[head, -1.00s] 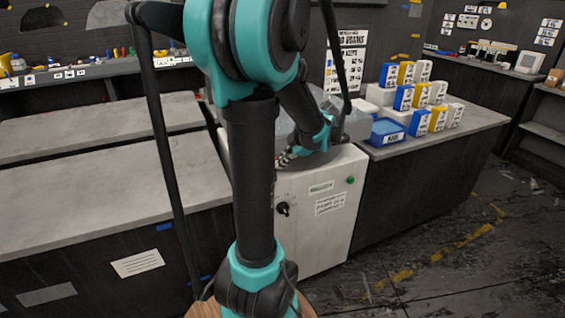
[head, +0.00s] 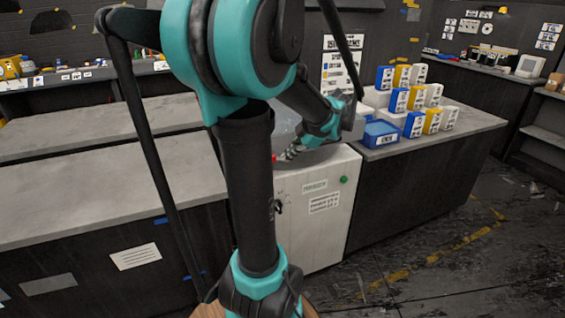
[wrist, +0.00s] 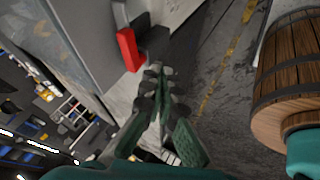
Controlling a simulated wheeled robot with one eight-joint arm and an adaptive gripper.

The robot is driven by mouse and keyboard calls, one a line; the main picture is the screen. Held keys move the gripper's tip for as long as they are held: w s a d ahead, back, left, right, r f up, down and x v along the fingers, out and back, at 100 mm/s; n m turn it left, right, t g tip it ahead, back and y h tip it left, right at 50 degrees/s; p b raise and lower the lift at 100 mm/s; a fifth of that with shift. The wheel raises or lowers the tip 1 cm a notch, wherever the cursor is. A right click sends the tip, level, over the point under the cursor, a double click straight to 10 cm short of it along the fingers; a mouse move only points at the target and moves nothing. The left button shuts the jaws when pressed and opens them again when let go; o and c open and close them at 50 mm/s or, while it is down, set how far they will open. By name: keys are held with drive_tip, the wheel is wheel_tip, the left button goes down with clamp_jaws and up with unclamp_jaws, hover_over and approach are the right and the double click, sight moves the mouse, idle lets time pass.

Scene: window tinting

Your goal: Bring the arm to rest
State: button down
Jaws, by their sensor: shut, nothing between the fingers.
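My arm rises through the middle of the head view and bends over toward a white cabinet (head: 312,215). My gripper (head: 290,152) is partly hidden behind the arm there, near the cabinet's top. In the wrist view my gripper (wrist: 160,72) has its fingers together with nothing between them. It points toward the dark floor and the side of a grey-white surface. A red handle (wrist: 129,50) is just left of the fingertips in that view; whether they touch it cannot be told.
A grey counter (head: 100,200) stands at left. Blue, yellow and white boxes (head: 400,98) and a blue tray (head: 381,133) are on the right counter (head: 460,120). A wooden barrel (wrist: 290,70) is at right in the wrist view. The floor (head: 440,240) at right is open.

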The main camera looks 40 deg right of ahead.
drive_tip(key=shift+v, duration=1.9)
